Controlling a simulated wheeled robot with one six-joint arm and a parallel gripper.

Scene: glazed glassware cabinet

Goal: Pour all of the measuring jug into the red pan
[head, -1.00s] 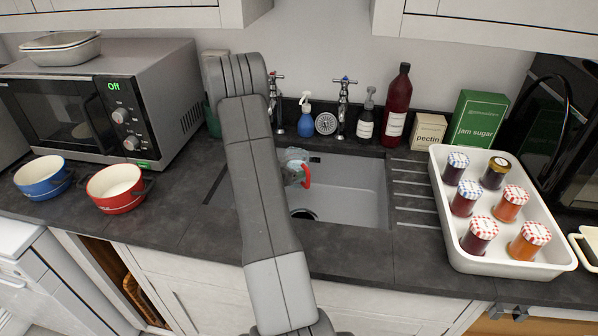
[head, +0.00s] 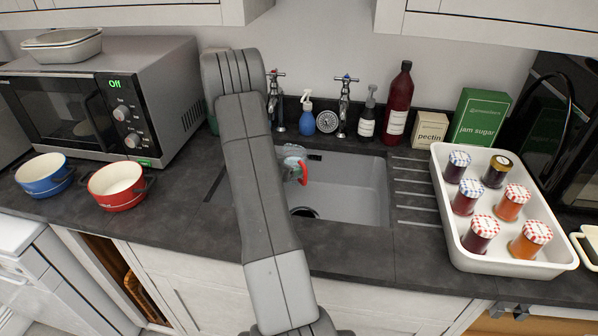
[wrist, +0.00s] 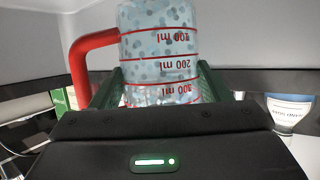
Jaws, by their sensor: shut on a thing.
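The clear measuring jug (wrist: 160,50), with red graduation marks and a red handle (wrist: 88,55), is between the green fingers of my gripper (wrist: 160,85) in the wrist view. My gripper is shut on it. Pale bluish contents with grey specks show through its wall. In the head view the jug's red handle (head: 303,172) shows over the sink, and my arm hides most of the jug and my gripper. The red pan (head: 117,186) stands on the worktop at the left, in front of the microwave. It looks empty, with a cream inside.
A blue pan (head: 44,175) stands left of the red pan. The microwave (head: 110,95) is behind them. The sink (head: 345,190) has taps (head: 343,105) and bottles behind it. A white tray (head: 450,240) with several jam jars is at the right.

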